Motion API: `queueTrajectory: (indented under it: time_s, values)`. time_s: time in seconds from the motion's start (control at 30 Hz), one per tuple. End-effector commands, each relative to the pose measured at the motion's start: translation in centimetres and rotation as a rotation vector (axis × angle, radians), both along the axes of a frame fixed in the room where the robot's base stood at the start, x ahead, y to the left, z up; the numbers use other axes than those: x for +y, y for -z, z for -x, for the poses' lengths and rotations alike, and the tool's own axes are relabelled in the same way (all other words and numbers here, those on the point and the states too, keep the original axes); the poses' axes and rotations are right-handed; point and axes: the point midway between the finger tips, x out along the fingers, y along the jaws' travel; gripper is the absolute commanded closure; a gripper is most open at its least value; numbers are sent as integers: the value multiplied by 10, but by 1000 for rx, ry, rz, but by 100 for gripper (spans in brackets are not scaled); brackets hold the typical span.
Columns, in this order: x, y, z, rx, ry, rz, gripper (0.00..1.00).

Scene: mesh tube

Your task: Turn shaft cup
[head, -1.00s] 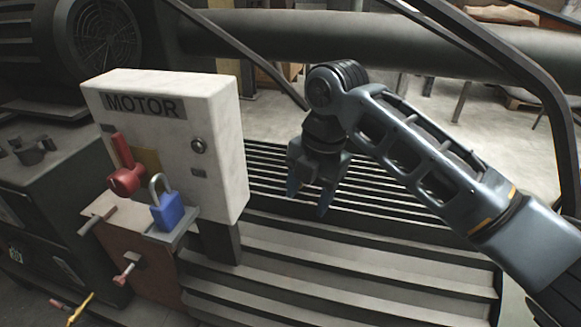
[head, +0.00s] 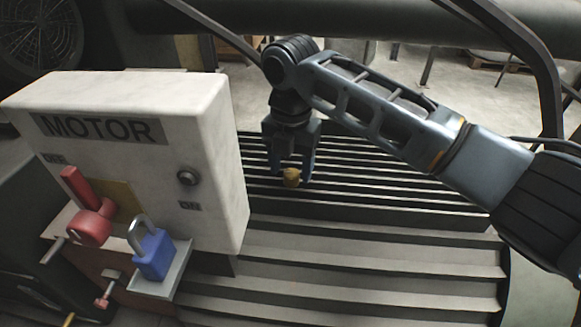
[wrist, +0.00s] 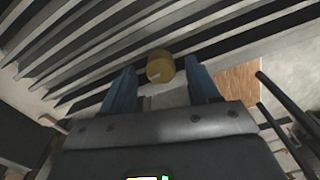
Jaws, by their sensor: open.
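A small yellow-brown cup (head: 291,177), which I take to be the shaft cup, sits at the dark slatted grating in the head view. In the wrist view the cup (wrist: 160,67) is a short round yellow piece just beyond and between my fingertips, with a small light mark on its lower left. My gripper (head: 290,178) points down at it, its fingers apart on either side. In the wrist view my gripper (wrist: 160,80) shows clear gaps between both fingers and the cup. The cup's base and whatever carries it are hidden.
A white MOTOR box (head: 150,120) stands left of my gripper, with a red lever (head: 88,208) and a blue padlock (head: 153,253) on a small ledge (head: 165,285). Slatted steps (head: 370,265) lie in front. A large pipe and dark frame bars run behind my arm.

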Motion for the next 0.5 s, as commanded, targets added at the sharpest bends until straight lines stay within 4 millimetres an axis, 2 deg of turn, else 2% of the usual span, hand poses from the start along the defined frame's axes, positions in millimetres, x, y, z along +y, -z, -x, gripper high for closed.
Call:
queueTrajectory:
  time_s: [0.17, 0.43, 0.5]
  values:
    - [0, 12, 0, 0, 0, 0, 40]
    - [0, 14, 0, 0, 0, 0, 40]
    - [0, 14, 0, 0, 0, 0, 46]
